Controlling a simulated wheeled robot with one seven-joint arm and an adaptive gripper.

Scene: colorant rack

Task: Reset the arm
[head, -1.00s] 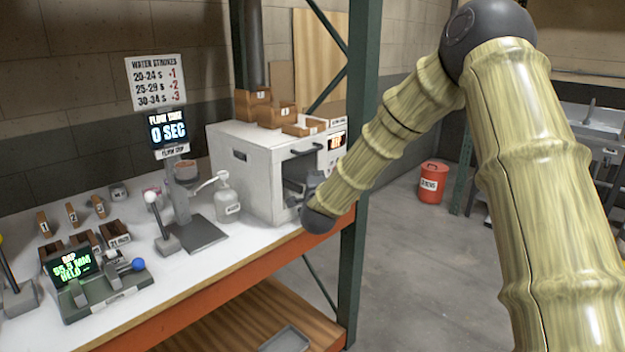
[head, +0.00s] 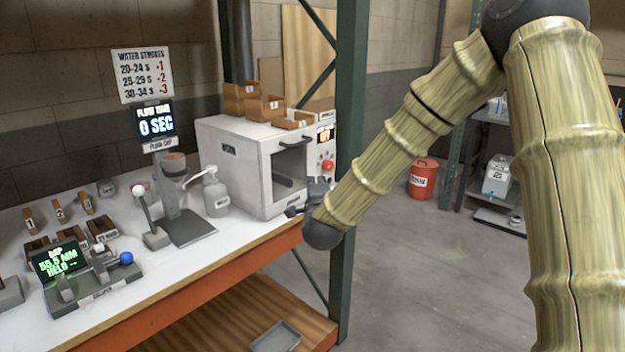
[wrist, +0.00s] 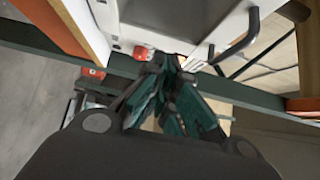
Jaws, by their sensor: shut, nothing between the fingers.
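My gripper (wrist: 168,65) is shut and empty in the wrist view, its dark fingers close together in front of the white oven-like box. In the head view my gripper (head: 292,211) is partly hidden behind my own arm. It is near the front right corner of the white box (head: 230,165), above the front edge of the bench. I cannot tell in the head view whether it touches the box. The forearm comes down to it from the upper right.
The bench (head: 215,255) has an orange front edge and a green post (head: 347,180) close to my arm. A flow cup stand (head: 180,215), a pump bottle (head: 216,195) and a gauge (head: 80,275) stand on it. A red bin (head: 422,180) stands on open floor.

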